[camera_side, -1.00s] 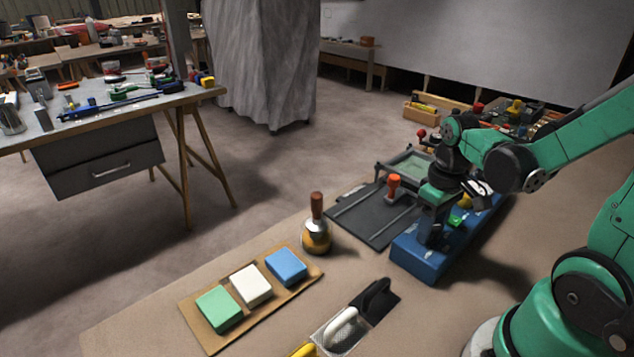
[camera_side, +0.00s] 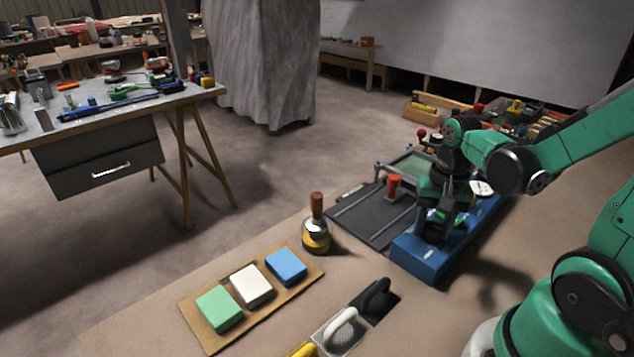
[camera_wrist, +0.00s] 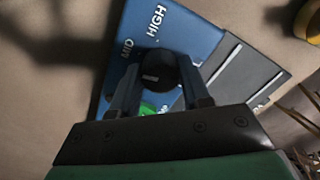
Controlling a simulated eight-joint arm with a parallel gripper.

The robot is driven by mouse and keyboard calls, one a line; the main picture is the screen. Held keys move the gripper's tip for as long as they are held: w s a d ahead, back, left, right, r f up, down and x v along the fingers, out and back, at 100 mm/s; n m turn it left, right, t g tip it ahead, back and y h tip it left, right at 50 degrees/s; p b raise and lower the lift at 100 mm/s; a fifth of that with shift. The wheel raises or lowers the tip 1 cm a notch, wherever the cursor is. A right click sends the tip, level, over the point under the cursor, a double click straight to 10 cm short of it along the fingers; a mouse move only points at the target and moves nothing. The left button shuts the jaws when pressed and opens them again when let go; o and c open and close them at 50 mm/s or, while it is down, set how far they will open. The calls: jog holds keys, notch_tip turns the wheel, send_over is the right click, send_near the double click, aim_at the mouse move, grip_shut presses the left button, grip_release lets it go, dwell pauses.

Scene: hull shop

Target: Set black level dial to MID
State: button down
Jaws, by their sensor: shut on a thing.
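The black dial (camera_wrist: 157,70) sits on a blue panel (camera_wrist: 180,25) in the wrist view and carries a short white mark. I cannot tell exactly which word the mark faces. My gripper (camera_wrist: 163,76) is shut on the black dial, a finger on each side. A green part (camera_wrist: 148,108) shows between the fingers.
A dark board with rails (camera_side: 360,218) and an orange-handled tool (camera_side: 394,187) lies left of the panel. A wooden-handled tool (camera_side: 316,228), colored blocks (camera_side: 252,286) on a board and trowels (camera_side: 342,325) stand nearer. The table right of the panel is clear.

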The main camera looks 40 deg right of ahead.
aim_at(433, 225)
jog(key=shift+m, duration=0.8)
jog(key=shift+c, duration=2.1)
grip_release()
jog(key=shift+r, duration=2.85)
